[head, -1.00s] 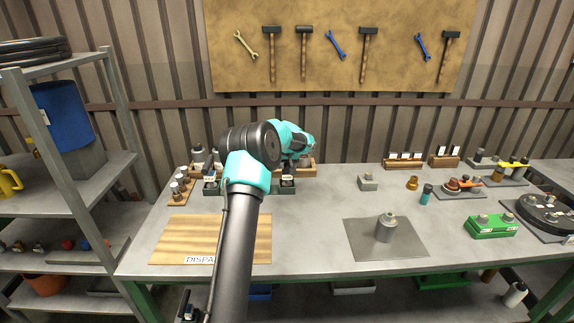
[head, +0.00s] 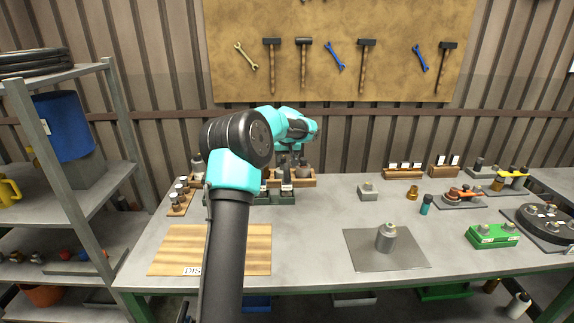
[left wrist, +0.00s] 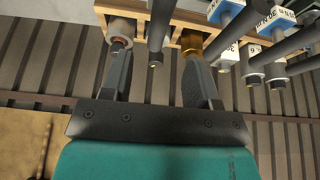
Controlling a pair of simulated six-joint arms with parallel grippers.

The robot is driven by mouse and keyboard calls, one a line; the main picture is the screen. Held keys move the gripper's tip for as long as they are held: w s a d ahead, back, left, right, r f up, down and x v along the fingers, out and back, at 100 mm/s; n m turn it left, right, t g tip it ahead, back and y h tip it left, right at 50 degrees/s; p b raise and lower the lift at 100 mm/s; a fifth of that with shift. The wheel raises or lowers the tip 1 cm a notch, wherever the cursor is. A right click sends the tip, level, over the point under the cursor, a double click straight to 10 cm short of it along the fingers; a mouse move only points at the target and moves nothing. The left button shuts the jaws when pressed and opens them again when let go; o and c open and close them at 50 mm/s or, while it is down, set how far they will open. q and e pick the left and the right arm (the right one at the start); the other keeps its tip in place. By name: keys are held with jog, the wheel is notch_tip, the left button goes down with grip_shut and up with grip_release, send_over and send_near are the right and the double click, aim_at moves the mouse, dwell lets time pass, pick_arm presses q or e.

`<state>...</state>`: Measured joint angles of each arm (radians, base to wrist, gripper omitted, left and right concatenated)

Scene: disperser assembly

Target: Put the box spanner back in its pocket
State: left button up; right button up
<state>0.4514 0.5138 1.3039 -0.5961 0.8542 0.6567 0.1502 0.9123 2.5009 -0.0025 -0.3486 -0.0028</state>
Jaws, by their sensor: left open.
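My left gripper (head: 287,164) is open over the racks at the back left of the table. In the left wrist view its two fingers (left wrist: 157,55) stand apart on either side of a dark rod (left wrist: 158,32). I cannot tell whether this rod is the box spanner or whether a finger touches it. A wooden rack (left wrist: 180,18) with pockets lies beyond the fingertips; it also shows in the head view (head: 305,182). A grey round part and a brass part sit at the rack near the fingertips. I cannot make out which pocket is the spanner's. My right gripper is not in view.
Dark tools with white labels (left wrist: 228,52) crowd beside the right finger. A wooden board (head: 180,250) lies at the front left. A grey mat (head: 355,255) carries a metal bottle (head: 386,238). A green block (head: 492,236) stands at right. The table's middle is mostly clear.

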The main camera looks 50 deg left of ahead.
pick_arm(q)
jog(key=shift+s+d+r, duration=0.15)
jog(key=shift+d+r, duration=0.05)
jog(key=shift+r, duration=0.25)
dwell(0.4)
